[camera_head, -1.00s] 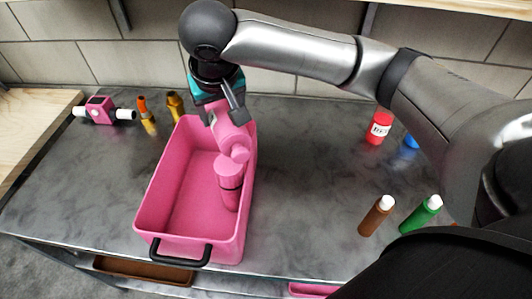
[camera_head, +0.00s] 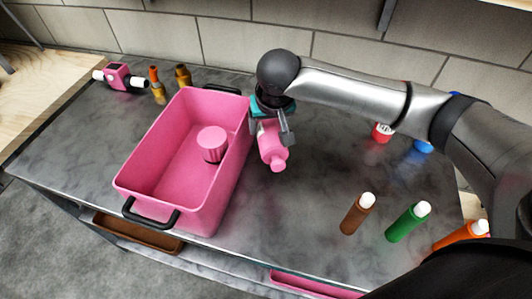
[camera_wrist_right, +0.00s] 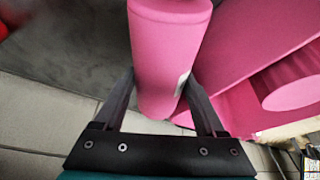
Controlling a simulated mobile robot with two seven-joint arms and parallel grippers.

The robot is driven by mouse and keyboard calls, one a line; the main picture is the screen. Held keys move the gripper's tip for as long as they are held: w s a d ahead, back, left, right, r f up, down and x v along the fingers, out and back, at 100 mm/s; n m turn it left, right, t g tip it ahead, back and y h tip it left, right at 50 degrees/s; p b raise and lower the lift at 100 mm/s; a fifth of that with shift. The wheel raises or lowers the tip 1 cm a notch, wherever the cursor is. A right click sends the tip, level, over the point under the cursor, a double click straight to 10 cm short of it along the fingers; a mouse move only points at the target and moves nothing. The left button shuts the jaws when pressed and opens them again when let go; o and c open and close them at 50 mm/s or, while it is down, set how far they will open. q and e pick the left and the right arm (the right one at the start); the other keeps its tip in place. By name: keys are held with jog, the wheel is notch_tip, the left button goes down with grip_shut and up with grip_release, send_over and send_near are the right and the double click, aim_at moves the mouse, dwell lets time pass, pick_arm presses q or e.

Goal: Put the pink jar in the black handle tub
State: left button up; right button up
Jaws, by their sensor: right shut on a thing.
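The pink tub with black handles (camera_head: 128,180) stands on the grey counter; its side also shows in the wrist view (camera_wrist_right: 240,40). A short pink jar-like cylinder with a dark lower band (camera_head: 212,140) stands inside the tub; part of it shows at the right of the wrist view (camera_wrist_right: 292,94). My right gripper (camera_head: 270,128) is shut on a pink bottle with a narrower neck (camera_head: 271,150), held tilted just outside the tub's right wall. The held bottle (camera_wrist_right: 168,55) fills the space between the fingers in the wrist view. My left gripper is not in view.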

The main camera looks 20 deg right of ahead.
notch_tip(320, 180, down, 10)
jog(key=shift+r+b, duration=0.15)
jog(key=shift+b, duration=1.05)
jog(key=shift+f, duration=0.25)
jog(key=o, duration=1.4)
